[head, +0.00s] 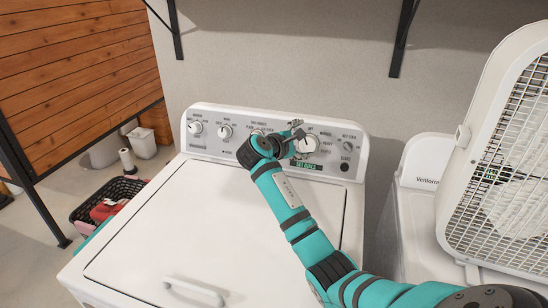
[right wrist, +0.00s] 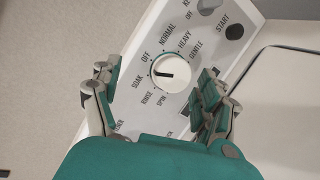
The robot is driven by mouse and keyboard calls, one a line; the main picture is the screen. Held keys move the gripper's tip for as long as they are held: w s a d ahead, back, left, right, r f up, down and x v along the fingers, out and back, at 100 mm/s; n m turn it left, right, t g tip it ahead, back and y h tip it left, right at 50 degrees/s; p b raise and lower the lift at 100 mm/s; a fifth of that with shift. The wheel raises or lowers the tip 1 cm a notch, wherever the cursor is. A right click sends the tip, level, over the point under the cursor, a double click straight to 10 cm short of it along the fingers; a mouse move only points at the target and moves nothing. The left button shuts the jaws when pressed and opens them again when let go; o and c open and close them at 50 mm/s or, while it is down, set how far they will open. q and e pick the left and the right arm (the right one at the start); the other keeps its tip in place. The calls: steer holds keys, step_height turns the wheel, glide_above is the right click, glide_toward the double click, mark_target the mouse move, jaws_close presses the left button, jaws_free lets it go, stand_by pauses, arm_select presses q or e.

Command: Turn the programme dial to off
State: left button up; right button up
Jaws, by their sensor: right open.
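The programme dial (right wrist: 170,72) is a round white knob on the washer's control panel, ringed by printed words such as OFF, SOAK, RINSE, SPIN, NORMAL, HEAVY and GENTLE. Its dark mark lies roughly level in the right wrist view, seeming to point left between OFF and SOAK. My right gripper (right wrist: 157,78) is open, with one finger at each side of the dial and clear gaps to it. In the head view the dial (head: 311,146) is partly hidden by my right gripper (head: 294,138) in front of it. My left gripper is not in view.
The white washer (head: 150,235) has more knobs on its panel (head: 195,128) to the left and a dark START button (right wrist: 235,32). A white fan (head: 500,160) stands at the right. A black basket (head: 120,188) with clothes is on the floor at left.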

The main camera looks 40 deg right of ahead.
steer(key=s+f+p+v, duration=0.2)
steer(key=p+v, duration=0.7)
steer(key=v, duration=0.6)
steer(key=shift+a+f, duration=0.35)
steer(key=shift+f, duration=0.15)
stand_by(0.4)
steer(key=shift+s, duration=0.1)
steer(key=shift+p, duration=0.55)
